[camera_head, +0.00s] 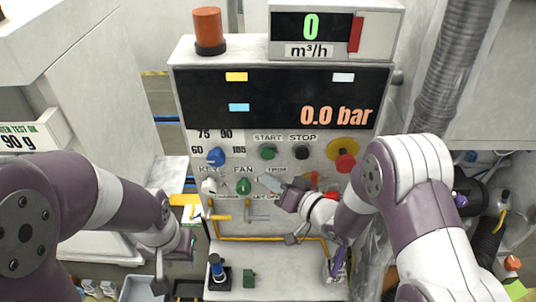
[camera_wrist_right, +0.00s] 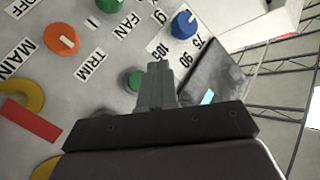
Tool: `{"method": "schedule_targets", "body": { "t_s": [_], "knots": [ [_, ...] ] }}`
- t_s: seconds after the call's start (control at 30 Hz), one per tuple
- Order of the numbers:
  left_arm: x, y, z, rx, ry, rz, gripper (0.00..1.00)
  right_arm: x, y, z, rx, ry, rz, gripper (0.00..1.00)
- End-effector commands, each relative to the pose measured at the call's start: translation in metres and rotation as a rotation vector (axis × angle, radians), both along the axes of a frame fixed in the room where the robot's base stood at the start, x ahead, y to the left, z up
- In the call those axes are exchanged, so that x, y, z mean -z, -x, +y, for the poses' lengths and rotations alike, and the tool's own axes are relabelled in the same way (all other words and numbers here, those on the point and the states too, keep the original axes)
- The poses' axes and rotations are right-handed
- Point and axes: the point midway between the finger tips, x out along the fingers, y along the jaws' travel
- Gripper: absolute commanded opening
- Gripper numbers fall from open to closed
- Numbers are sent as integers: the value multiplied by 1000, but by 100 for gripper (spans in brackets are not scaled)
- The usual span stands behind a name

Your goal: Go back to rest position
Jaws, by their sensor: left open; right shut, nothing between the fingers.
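The charging station (camera_head: 280,100) stands in the middle of the head view, with knobs and buttons on its front. My right gripper (camera_head: 268,183) is in front of the panel, just right of the green fan knob (camera_head: 243,186). Its fingers (camera_wrist_right: 158,85) are shut and empty in the right wrist view, close to a green button or knob (camera_wrist_right: 133,80). I cannot tell whether they touch the panel. My left gripper (camera_head: 172,265) is open and empty, pointing down at the lower left of the station.
A blue knob (camera_head: 215,156), the green start button (camera_head: 267,152) and a red button (camera_head: 343,158) stick out from the panel. Yellow pipes (camera_head: 270,238) and a green block (camera_head: 249,279) are below. A ribbed hose (camera_head: 452,70) hangs at the right.

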Motion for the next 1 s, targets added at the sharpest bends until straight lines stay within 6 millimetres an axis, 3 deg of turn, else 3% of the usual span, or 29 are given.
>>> {"method": "schedule_targets", "body": {
  "t_s": [0.3,0.37,0.47,0.53,0.63,0.7,0.8,0.9,1.0],
  "knots": [
    [0,0,0,0,0,0,43,4,0,-1,-2,36,-8,0],
    [0,0,0,0,0,0,43,24,0,-8,14,143,21,0],
    [1,0,0,0,0,0,43,76,14,-46,80,455,180,0],
    [10,0,0,0,0,0,43,104,38,-89,119,702,348,0],
    [28,0,0,0,0,0,43,119,98,-142,122,939,634,0],
    [42,0,0,0,0,0,43,116,145,-161,95,1005,820,0],
    [62,0,0,0,0,0,43,105,197,-169,78,982,1000,0],
    [74,0,0,0,0,0,43,94,196,-171,142,930,969,0],
    [73,0,0,0,0,0,43,89,192,-173,154,926,959,0]
  ]
}}
